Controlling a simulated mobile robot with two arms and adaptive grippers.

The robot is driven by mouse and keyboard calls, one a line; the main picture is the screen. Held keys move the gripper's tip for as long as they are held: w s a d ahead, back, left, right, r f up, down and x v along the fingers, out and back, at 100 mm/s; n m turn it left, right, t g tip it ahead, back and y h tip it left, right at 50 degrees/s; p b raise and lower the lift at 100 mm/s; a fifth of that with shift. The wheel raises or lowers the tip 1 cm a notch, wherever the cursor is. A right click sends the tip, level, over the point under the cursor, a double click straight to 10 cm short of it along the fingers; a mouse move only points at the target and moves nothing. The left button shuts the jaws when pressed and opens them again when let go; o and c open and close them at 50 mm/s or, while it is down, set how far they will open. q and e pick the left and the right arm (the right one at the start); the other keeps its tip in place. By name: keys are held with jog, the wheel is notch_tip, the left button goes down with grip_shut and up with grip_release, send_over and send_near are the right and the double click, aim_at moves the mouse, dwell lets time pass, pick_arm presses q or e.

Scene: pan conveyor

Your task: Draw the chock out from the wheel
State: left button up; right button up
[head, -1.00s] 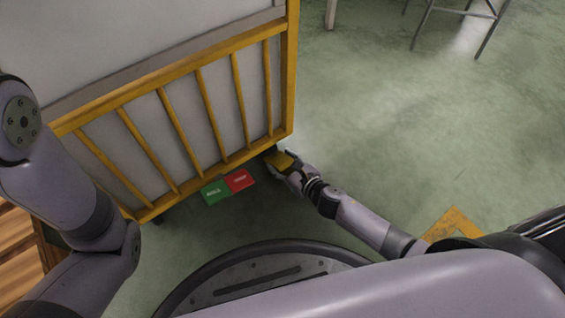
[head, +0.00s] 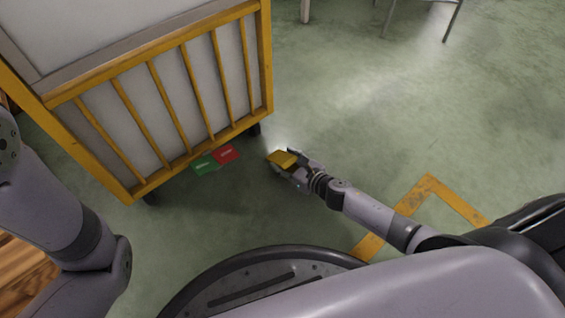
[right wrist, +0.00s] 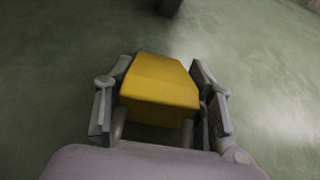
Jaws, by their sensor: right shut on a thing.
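The yellow chock (head: 281,158) is in my right gripper (head: 291,163), close to the floor and clear of the cart. In the right wrist view the chock (right wrist: 158,88) sits between the two fingers of the right gripper (right wrist: 160,100), which are shut on its sides. The cart's near right wheel (head: 255,129) is dark and stands a short gap up and left of the chock. A dark wheel (right wrist: 169,6) also shows at the top of the right wrist view. My left arm is at the left edge, and its gripper is out of view.
The cart (head: 268,60) has a yellow barred frame and pale panels. Green (head: 204,164) and red (head: 227,154) pedals stick out low on its near side. A yellow floor marking (head: 432,180) lies at right. The green floor (head: 400,110) beyond is open.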

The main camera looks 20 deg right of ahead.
jog(key=shift+s+d, duration=0.1)
jog(key=shift+s, duration=0.1)
jog(key=o, duration=1.5)
jog(key=v, duration=1.2)
